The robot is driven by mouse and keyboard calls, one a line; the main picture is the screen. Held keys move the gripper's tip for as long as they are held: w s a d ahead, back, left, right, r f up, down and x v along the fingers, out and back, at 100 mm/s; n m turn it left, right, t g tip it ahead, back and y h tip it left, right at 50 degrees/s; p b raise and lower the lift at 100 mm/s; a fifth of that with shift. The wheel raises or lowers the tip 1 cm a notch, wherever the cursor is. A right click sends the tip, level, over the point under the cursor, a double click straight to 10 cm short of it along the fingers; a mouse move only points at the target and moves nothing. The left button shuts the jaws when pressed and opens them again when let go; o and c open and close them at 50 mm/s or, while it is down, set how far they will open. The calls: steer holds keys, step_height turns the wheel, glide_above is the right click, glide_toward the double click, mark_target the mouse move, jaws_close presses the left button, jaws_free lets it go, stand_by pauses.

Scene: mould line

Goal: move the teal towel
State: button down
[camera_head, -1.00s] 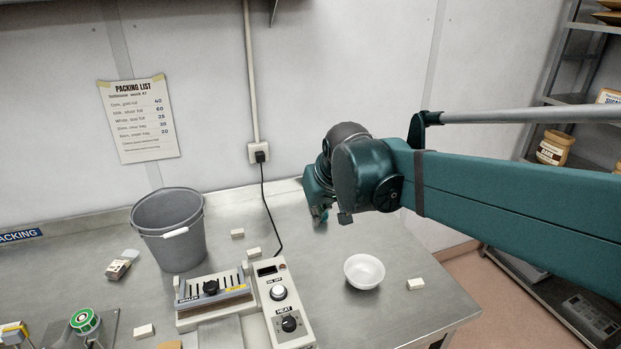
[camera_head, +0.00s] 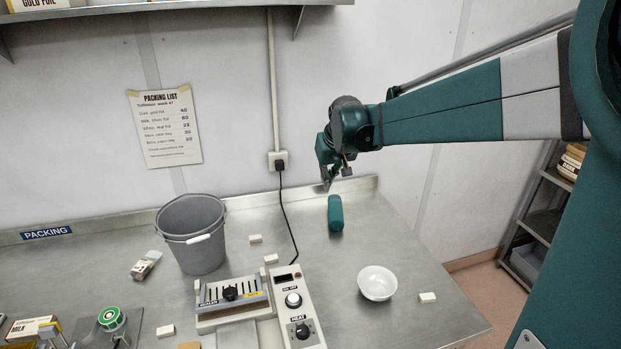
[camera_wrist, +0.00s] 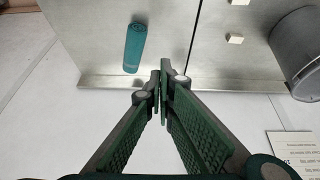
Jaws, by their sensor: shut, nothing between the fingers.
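The teal towel (camera_head: 335,213) is a rolled cylinder lying on the steel table near its back edge, right of the black cord. In the wrist view the towel (camera_wrist: 135,47) lies on the table beyond and left of the fingertips, apart from them. My gripper (camera_head: 327,186) is above the back edge of the table, up and slightly left of the towel in the head view. In the wrist view my gripper (camera_wrist: 160,92) has its fingertips together with nothing between them.
A grey bucket (camera_head: 193,236) stands left, behind a sealing machine (camera_head: 232,295) with heat controls (camera_head: 296,310). A white bowl (camera_head: 377,283) and a small white block (camera_head: 428,297) are in front of the towel. More white blocks lie near the bucket. The table around the towel is clear.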

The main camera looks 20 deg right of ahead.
steer(key=w+d+f+p, duration=0.3)
steer(key=w+d+f, duration=0.2)
steer(key=w, duration=0.6)
steer(key=w+d+f+g+p, duration=0.1)
steer(key=w+d+f+p, duration=0.3)
steer(key=w+f, duration=0.4)
steer(key=w+d, duration=0.1)
steer(key=w, duration=0.3)
steer(key=shift+w, duration=0.3)
steer(key=shift+f, duration=0.1)
steer(key=shift+p+x, duration=0.55)
steer(key=shift+x, duration=4.4)
steer(key=shift+s+a, duration=0.1)
steer(key=shift+s, duration=0.1)
